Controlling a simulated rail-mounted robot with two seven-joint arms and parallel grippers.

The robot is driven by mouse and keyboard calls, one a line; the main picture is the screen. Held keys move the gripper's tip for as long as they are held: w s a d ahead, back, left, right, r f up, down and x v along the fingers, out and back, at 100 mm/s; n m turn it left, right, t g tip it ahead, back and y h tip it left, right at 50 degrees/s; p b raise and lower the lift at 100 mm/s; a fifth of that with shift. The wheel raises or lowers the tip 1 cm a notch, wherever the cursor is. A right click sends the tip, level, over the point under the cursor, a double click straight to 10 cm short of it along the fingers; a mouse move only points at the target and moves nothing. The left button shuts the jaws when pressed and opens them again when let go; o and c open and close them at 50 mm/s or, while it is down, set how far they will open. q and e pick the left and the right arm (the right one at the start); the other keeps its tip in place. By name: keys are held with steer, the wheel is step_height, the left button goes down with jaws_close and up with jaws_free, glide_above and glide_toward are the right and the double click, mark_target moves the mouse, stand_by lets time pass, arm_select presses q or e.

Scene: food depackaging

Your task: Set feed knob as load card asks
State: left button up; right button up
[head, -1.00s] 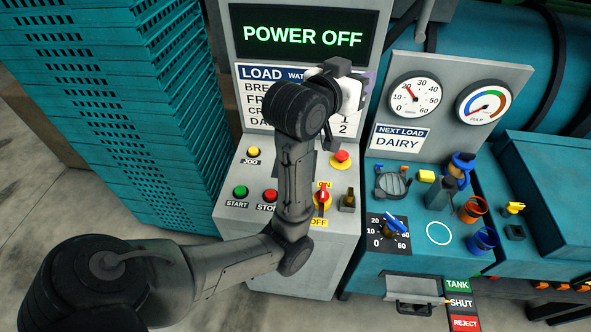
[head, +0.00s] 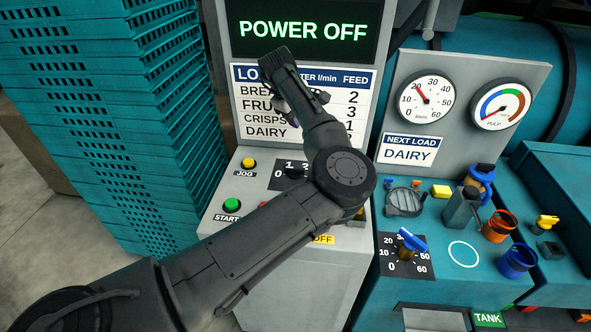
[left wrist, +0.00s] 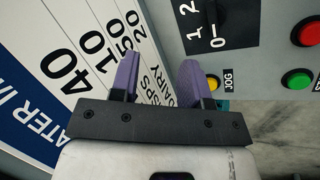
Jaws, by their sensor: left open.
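The feed dial plate (head: 283,183), dark with white figures from 0 up, is on the sloped console panel; my left arm covers much of it. It also shows in the left wrist view (left wrist: 246,30), where the knob's pointing cannot be told. The load card (head: 410,151) reads NEXT LOAD DAIRY. The load table (head: 262,104) lists feed 2 for bread and 3 for fruit; the dairy figure is not surely readable. My left gripper (left wrist: 158,75) is open and empty in front of this table, beside and apart from the dial; in the head view it is mostly hidden.
The screen (head: 303,30) reads POWER OFF. A yellow JOG button (head: 248,163) and green START button (head: 232,204) lie left of the dial. A blue knob (head: 411,240) on a 0–60 scale is at right. Teal crates (head: 110,120) stand close on the left.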

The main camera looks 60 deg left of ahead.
mark_target(295, 168)
arm_select(q)
steer(key=f+n+g+b, duration=0.1)
steer(key=f+n, duration=0.1)
steer(key=f, duration=0.3)
steer(key=s+d+f+n+g+b, duration=0.1)
steer(key=f+n+g, duration=0.1)
steer(key=f, duration=0.3)
steer(key=s+f+n+g, duration=0.1)
steer(key=f+n, duration=0.2)
steer(key=f, duration=0.2)
steer(key=shift+s+d+g+h+b, duration=0.15)
steer(key=shift+d+g+h+b, duration=0.15)
steer(key=shift+d+h+b, duration=0.1)
steer(key=shift+f, duration=0.8)
jaws_close()
